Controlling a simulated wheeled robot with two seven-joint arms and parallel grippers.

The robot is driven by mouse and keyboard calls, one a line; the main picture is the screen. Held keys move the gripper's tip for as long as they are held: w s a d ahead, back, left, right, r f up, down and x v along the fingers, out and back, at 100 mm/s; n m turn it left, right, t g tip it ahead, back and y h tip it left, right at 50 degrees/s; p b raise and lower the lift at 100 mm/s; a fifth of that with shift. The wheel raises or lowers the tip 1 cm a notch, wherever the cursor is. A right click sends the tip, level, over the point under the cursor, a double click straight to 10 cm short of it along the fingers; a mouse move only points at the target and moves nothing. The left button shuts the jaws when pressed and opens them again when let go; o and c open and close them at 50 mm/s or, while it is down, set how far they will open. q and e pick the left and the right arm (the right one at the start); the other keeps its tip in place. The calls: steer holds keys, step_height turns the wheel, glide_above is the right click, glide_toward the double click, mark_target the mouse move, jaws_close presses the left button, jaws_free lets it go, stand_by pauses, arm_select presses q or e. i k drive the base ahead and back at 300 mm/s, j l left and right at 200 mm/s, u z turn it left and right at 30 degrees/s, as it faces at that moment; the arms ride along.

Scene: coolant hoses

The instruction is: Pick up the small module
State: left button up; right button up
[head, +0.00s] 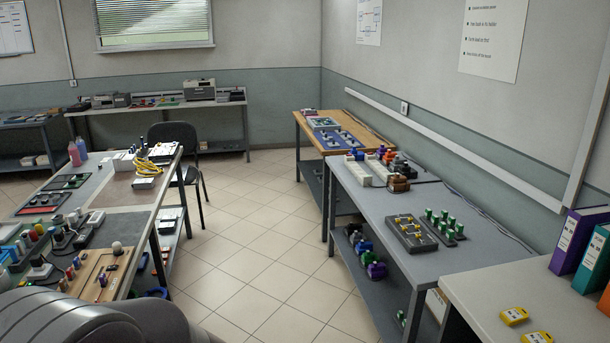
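I cannot tell which thing is the small module. Two small yellow blocks lie on the near right table: one yellow block (514,316) and, nearer, a second yellow block (537,338), cut by the bottom edge. A dark tray (410,235) on the grey table holds several small yellow parts. Several green cylindrical parts (445,222) stand beside it. Neither of my grippers is in view. A grey rounded part of my own body fills the lower left corner.
The grey right table (385,205) has a shelf below with coloured parts. A left bench (120,220) is crowded with boards and small parts. A black chair (175,140) stands behind it. The tiled floor (250,240) between the tables is clear. Binders (575,238) stand at right.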

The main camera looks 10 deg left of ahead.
mark_target(144, 183)
steer(key=i+j+u, duration=0.15)
steer(key=i+u, duration=0.25)
steer(key=i, duration=0.3)
steer(key=i+u, duration=0.4)
steer(key=i, duration=0.3)
steer(key=i+u, duration=0.1)
steer(key=i, duration=0.8)
steer(key=i+l, duration=0.15)
steer(key=i, duration=0.8)
steer(key=i+l+u, duration=0.15)
steer(key=i, duration=0.75)
steer(key=i+j+u, duration=0.15)
steer(key=i, duration=0.25)
steer(key=i+j+u, duration=0.35)
steer(key=i, duration=0.45)
steer(key=j, duration=0.1)
